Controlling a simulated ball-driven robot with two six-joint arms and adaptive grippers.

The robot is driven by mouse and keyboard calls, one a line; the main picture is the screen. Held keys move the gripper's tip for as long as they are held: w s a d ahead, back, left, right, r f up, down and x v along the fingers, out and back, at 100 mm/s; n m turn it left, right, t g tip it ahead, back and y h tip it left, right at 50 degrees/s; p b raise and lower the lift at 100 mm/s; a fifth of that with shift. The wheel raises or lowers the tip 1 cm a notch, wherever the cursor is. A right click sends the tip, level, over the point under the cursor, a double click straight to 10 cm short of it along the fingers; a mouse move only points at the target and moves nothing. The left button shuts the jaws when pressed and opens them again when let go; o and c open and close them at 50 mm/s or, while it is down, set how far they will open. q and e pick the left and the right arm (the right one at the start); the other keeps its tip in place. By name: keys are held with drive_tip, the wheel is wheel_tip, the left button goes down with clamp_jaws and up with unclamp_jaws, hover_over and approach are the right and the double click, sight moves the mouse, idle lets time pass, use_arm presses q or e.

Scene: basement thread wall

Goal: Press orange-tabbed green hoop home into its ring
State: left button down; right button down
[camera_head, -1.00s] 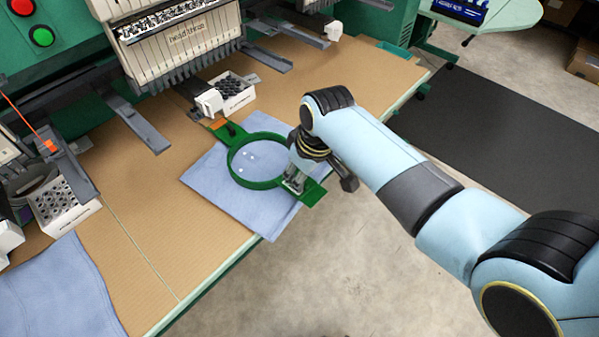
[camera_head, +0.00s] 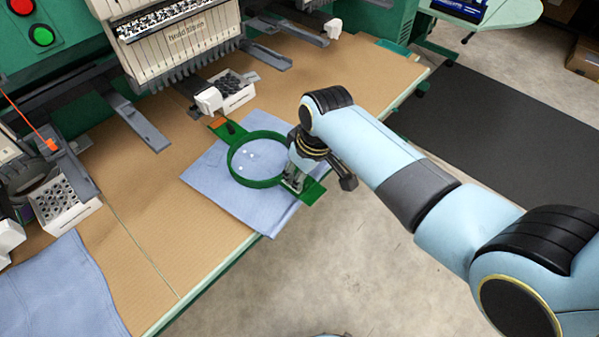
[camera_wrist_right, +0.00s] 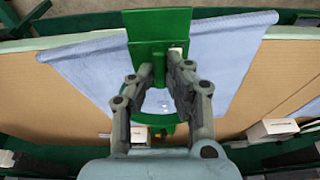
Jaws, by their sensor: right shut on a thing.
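The green hoop (camera_head: 233,163) with an orange tab (camera_head: 217,122) at its far end lies over the blue cloth (camera_head: 207,178) on the table. Cloth with a few small white spots shows inside the hoop. My right gripper (camera_head: 293,185) is shut on the near side of the hoop, by its flat green near arm (camera_head: 314,194). In the right wrist view the right gripper (camera_wrist_right: 160,85) has its fingers on either side of a green upright part, with the green plate (camera_wrist_right: 160,25) beyond. Whether the hoop is seated in a ring under the cloth cannot be told. My left gripper is not in view.
A white box of dark bobbins (camera_head: 231,93) and the embroidery machine head (camera_head: 180,40) stand behind the hoop. Another white bobbin box (camera_head: 62,205) and folded blue cloth (camera_head: 65,290) are at left. The brown tabletop (camera_head: 340,75) is clear at right.

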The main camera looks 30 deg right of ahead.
drive_tip(key=shift+s+f, duration=0.1)
drive_tip(key=shift+f, duration=0.15)
drive_tip(key=shift+f+b, duration=0.35)
drive_tip(key=shift+f, duration=0.05)
drive_tip(key=shift+p, duration=0.6)
idle(0.8)
drive_tip(key=shift+f, duration=0.4)
idle(0.6)
drive_tip(key=c, duration=1.2)
unclamp_jaws()
